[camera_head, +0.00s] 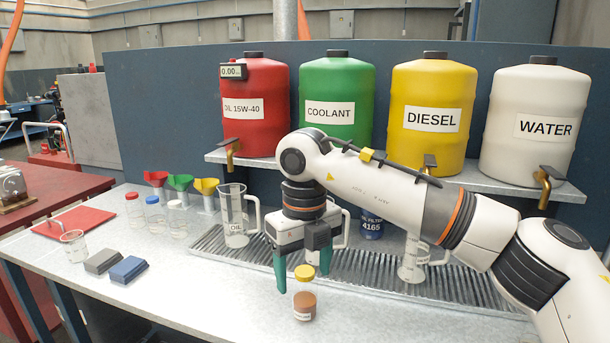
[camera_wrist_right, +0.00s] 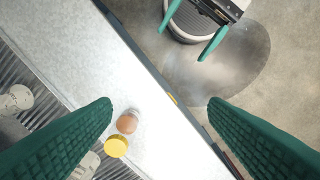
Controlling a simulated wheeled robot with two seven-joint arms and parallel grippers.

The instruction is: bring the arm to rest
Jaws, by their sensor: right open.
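My right gripper (camera_head: 303,274) hangs fingers-down over the front of the bench, just behind the small jar (camera_head: 304,304) in the head view. Its green fingers are wide apart and hold nothing; the wrist view shows both of them (camera_wrist_right: 160,115).
Four-coloured drums stand on a shelf (camera_head: 470,180) behind my right arm. The bench front is mostly clear left of the jar.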

